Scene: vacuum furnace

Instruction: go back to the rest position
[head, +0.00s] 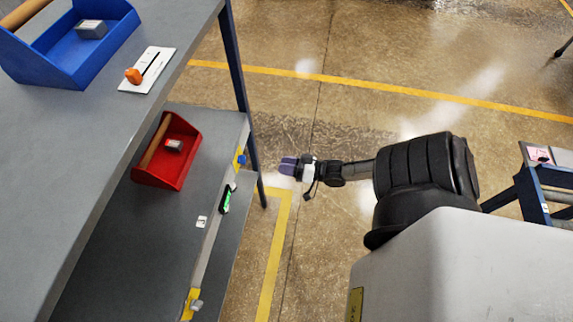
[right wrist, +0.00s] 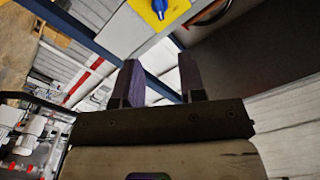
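My right gripper (head: 288,167) has purple fingers and hangs over the floor in the head view, just right of the grey shelf rack's dark upright. It touches nothing that I can see. In the right wrist view my right gripper (right wrist: 160,76) shows two purple fingers apart with an empty gap between them. My left gripper is not in the head view.
The grey upper shelf (head: 110,125) holds a blue tray (head: 45,62) with a grey block and a white card with an orange knob (head: 133,76). The lower shelf (head: 150,225) holds a red tray (head: 160,178). A blue-framed stand (head: 535,185) is at right. Open floor lies between.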

